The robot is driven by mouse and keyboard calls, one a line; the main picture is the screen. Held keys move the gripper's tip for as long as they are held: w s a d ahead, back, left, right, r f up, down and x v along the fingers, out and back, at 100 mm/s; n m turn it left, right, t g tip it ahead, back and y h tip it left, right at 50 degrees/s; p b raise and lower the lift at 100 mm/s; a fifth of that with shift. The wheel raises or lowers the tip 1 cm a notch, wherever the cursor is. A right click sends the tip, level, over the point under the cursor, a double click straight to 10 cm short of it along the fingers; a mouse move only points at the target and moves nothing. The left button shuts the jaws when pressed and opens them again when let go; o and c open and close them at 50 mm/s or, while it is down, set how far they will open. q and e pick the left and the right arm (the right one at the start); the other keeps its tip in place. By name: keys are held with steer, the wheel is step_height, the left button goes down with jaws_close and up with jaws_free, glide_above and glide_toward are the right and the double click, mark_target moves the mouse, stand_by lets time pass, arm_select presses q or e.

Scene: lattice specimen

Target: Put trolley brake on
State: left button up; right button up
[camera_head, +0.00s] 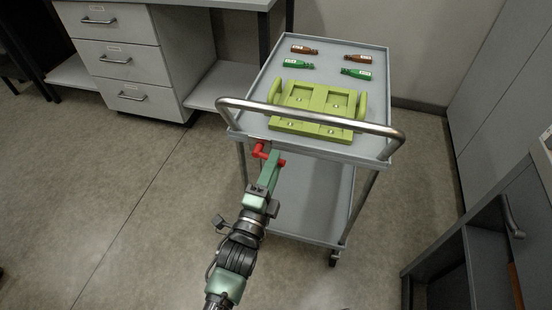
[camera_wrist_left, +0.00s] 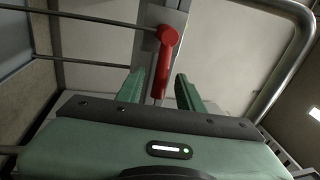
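The grey trolley (camera_head: 375,75) stands in the middle of the head view, with a curved metal push handle (camera_head: 310,117) at its near end. A red brake lever (camera_head: 261,151) sits below the handle at the tray's near edge. It also shows in the left wrist view (camera_wrist_left: 167,48), its arm pointing down in the picture toward my gripper. My left gripper (camera_head: 274,158) is at the lever and partly hides it. In the left wrist view the green fingers (camera_wrist_left: 160,88) are apart, with the lever's end between them and gaps visible beside it. My right gripper is out of view.
A green holder (camera_head: 315,100) and several brown and green bottles (camera_head: 356,73) lie on the trolley's top tray. A drawer cabinet (camera_head: 120,60) stands at the left, and grey cabinets (camera_head: 505,90) stand at the right. The floor left of the trolley is clear.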

arm_select(q)
steer(key=v, duration=0.6)
steer(key=shift+w, duration=0.1)
stand_by(1.1)
